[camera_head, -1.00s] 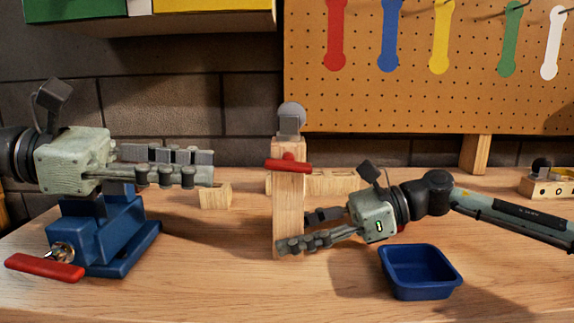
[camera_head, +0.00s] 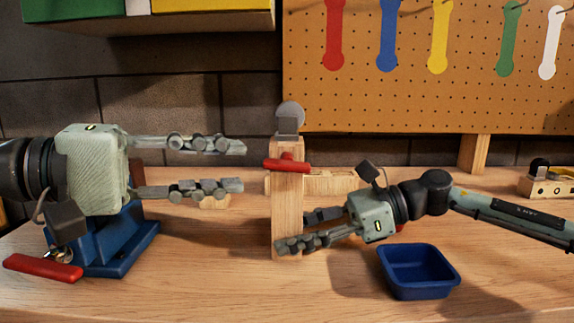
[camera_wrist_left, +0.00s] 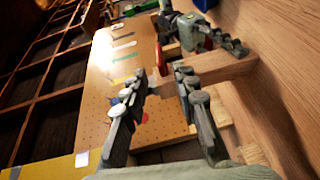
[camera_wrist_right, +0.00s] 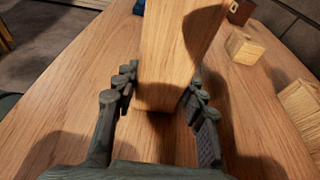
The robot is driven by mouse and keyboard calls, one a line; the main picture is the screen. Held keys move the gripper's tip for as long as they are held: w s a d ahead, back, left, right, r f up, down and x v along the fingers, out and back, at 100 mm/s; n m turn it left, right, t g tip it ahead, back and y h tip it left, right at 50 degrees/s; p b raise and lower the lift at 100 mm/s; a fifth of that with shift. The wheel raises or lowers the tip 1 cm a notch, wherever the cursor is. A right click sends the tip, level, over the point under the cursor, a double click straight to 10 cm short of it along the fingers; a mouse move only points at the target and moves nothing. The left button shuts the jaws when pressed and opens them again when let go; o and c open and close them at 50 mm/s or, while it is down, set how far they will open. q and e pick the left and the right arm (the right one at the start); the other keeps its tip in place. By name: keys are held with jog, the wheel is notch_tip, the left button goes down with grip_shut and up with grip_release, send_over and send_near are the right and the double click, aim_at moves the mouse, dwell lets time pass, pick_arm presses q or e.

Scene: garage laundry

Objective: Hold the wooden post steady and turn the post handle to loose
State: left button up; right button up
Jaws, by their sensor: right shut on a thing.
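The wooden post (camera_head: 287,215) stands upright on the bench, with a red handle (camera_head: 287,166) across its upper front and a grey round piece on top. The handle lies nearly level. My right gripper (camera_head: 294,231) is shut around the lower post; the right wrist view shows the post (camera_wrist_right: 172,60) between its fingers. My left gripper (camera_head: 243,166) is open and empty, left of the handle and apart from it, one finger above the other. In the left wrist view the handle (camera_wrist_left: 161,60) shows beyond the fingertips.
A blue vise (camera_head: 120,240) with a red lever (camera_head: 42,268) stands below my left gripper. A blue bin (camera_head: 420,271) sits right of the post. Wood blocks (camera_head: 335,183) lie behind it. A pegboard (camera_head: 430,105) hangs at the back.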

aim_at(268, 166)
pick_arm(q)
jog(key=x, duration=0.8)
jog(key=shift+w+d, duration=0.1)
jog(key=shift+d, duration=0.25)
grip_shut()
